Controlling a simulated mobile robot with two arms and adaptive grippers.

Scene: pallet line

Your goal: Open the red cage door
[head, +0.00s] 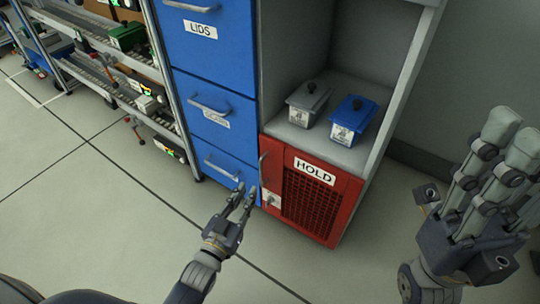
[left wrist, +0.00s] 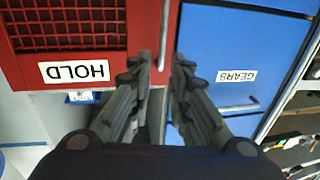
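The red cage door (head: 320,197) has a mesh panel and a HOLD label, and sits shut at the bottom right of the cabinet. Its upright handle (head: 263,166) is at its left edge, with a small pale latch plate (head: 272,199) below. My left gripper (head: 244,193) is open and empty, in front of the door's left edge and a little below the handle. In the left wrist view the door (left wrist: 75,28) appears upside down, and the handle (left wrist: 163,35) lies just beyond the gap between the fingertips. My right gripper (head: 512,135) is raised at the right, open and empty, away from the door.
Blue drawers (head: 228,125) with handles stand left of the door; the lowest is close to my left gripper. A grey lidded bin (head: 308,103) and a blue one (head: 354,120) sit on the shelf above. A parts rack (head: 120,85) is at the left. The floor in front is clear.

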